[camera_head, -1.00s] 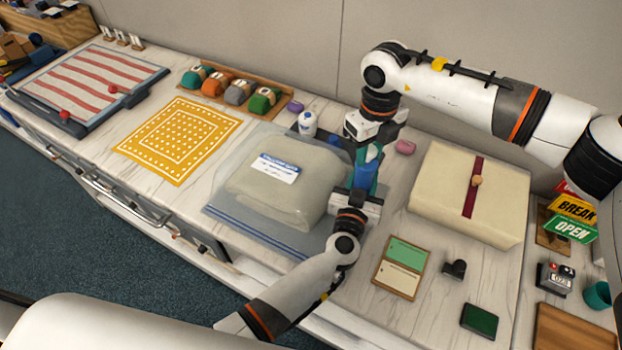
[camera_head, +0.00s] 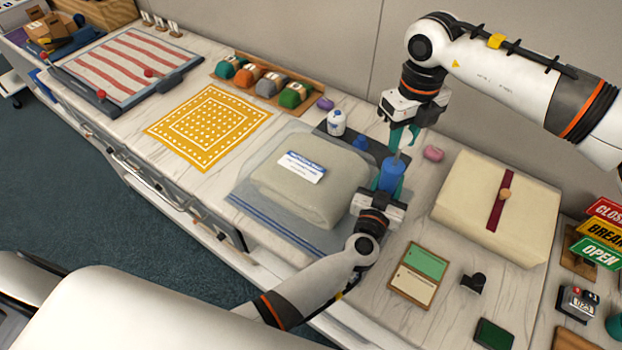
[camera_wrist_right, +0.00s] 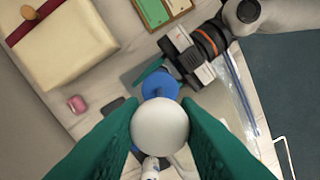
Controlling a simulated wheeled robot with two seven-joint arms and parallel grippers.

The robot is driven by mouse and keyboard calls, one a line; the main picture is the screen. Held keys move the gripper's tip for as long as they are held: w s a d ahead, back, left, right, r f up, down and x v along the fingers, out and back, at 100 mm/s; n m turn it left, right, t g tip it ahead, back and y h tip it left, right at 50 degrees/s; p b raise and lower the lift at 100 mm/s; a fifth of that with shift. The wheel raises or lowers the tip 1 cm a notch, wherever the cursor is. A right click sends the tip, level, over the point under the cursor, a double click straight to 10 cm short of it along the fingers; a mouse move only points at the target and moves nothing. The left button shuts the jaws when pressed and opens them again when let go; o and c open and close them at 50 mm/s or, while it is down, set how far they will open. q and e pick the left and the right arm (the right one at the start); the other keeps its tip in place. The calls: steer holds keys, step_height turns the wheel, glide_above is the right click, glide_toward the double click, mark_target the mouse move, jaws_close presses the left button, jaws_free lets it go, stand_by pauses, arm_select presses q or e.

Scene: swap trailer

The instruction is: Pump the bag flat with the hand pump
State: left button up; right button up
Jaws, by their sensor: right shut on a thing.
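The bag (camera_head: 285,232) is a clear bag with a blue edge strip, holding a puffy beige folded textile with a white and blue label (camera_head: 301,166). The blue hand pump (camera_head: 391,174) stands upright just right of the bag. My left gripper (camera_head: 390,187) is shut around the pump body. My right gripper (camera_head: 403,138) is above it, shut on the pump handle, and a thin rod shows between handle and body. In the right wrist view the handle is a round white knob (camera_wrist_right: 160,125) between the teal fingers, with the blue pump body (camera_wrist_right: 160,84) partly hidden below.
A white bottle (camera_head: 337,122) and a pink item (camera_head: 433,153) stand near the pump. A cream box with a red band (camera_head: 470,205) is to the right. A yellow patterned cloth (camera_head: 208,127) lies left of the bag. Green-and-cream cards (camera_head: 419,276) lie in front.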

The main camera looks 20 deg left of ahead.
steer(key=shift+r, duration=1.5)
step_height(320, 180, down, 8)
steer(key=shift+r, duration=0.1)
stand_by(1.4)
steer(key=shift+r, duration=4)
step_height(320, 180, down, 8)
steer(key=shift+f, duration=0.15)
steer(key=o, duration=0.8)
